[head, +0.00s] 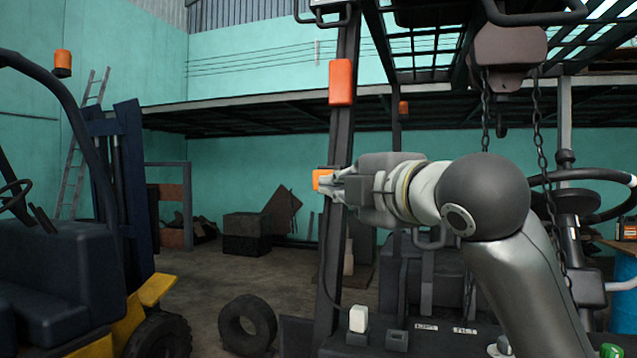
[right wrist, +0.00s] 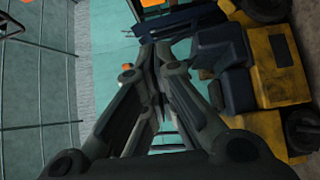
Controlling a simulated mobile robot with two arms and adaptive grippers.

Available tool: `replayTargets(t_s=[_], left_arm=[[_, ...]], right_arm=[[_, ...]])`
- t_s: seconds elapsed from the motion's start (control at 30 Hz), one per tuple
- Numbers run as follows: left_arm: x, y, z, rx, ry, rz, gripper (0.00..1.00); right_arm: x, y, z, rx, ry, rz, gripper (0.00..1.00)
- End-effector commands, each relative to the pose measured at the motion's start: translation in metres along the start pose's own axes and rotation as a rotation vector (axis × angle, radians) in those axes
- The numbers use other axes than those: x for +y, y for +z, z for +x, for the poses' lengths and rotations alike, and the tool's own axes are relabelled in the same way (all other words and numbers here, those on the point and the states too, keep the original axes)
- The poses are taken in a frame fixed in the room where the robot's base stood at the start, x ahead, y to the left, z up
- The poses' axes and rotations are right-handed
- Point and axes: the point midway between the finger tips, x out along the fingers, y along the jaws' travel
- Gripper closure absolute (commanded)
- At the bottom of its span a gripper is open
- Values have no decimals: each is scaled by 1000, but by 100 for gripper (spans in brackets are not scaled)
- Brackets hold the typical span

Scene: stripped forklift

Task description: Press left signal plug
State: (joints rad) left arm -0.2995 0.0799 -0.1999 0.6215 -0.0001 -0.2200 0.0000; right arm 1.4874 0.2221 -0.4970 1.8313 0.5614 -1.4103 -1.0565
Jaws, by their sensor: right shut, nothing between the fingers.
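My right gripper (head: 328,183) comes in from the right, shut and empty. Its fingertips are at a small orange block (head: 322,178) beside the dark upright post (head: 343,130) of the stripped forklift; I cannot tell whether they touch it. An orange lamp (head: 341,82) sits higher on that post. A white block (head: 358,318) with a thin cable stands low near the post's foot. No label tells which of these is the left signal plug. In the right wrist view the closed fingers (right wrist: 157,48) point toward an orange patch (right wrist: 150,3) at the top edge. My left gripper is not in view.
Another forklift, yellow and dark blue (head: 60,290), stands at the left. A tyre (head: 247,325) lies on the floor between. Chains (head: 537,115) hang from a hoist (head: 508,48) above my right arm. A steering wheel (head: 600,185) is at the right.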

Motion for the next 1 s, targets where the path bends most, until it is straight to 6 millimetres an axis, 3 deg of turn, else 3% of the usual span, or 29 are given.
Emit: replayTargets(t_s=[0.27,0.63,1.0], left_arm=[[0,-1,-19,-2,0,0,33],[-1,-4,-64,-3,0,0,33],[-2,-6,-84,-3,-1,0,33]], right_arm=[[3,-1,28,2,-5,3,100],[4,1,105,-1,-5,4,100],[1,27,127,0,-1,2,100]])
